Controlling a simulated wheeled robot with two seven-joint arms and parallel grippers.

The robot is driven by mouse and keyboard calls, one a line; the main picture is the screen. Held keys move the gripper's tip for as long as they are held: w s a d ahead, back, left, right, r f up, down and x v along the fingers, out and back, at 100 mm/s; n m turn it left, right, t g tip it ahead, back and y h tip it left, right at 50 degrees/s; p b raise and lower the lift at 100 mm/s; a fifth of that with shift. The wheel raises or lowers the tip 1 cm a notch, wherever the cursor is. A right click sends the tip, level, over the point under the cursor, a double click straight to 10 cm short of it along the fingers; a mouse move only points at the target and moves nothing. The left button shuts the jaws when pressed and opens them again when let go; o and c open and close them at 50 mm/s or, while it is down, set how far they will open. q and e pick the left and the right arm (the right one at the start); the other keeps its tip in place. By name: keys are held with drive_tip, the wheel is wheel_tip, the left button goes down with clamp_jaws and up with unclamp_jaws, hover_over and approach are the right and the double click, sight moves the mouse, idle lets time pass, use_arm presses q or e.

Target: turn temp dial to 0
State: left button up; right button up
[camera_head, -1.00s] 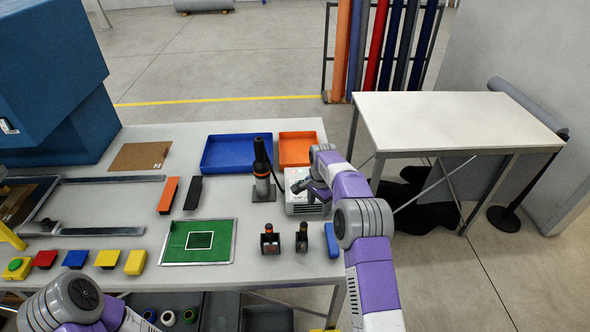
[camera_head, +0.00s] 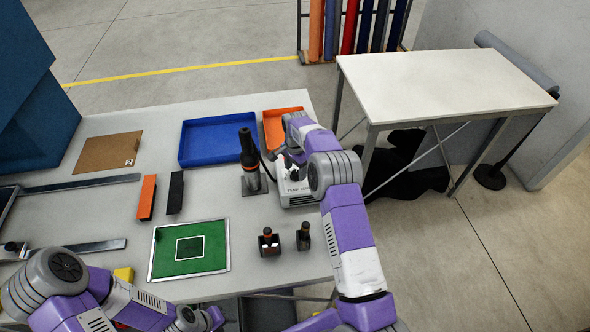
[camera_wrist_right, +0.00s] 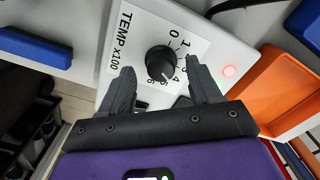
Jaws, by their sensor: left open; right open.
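The temp dial (camera_wrist_right: 161,62) is a round black knob on a white panel marked "TEMP x100", with numbers from 0 upward around it. Its pale mark seems to point to the lower right, near the higher numbers. The dial's light grey box (camera_head: 296,187) stands at the table's right edge. My right gripper (camera_wrist_right: 160,68) is open, its fingertips on either side of the dial in the right wrist view; contact cannot be told. In the head view my right gripper (camera_head: 288,162) hides the dial. My left gripper (camera_head: 203,319) is open and empty at the bottom edge, partly cut off.
A black and grey tool in a stand (camera_head: 251,163) is just left of the box. Blue (camera_head: 217,141) and orange (camera_head: 270,132) trays lie behind. Two small dark holders (camera_head: 269,242) stand in front.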

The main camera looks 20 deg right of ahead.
drive_tip(key=shift+f, duration=0.8)
drive_tip(key=c, duration=1)
drive_tip(key=shift+c, duration=0.2)
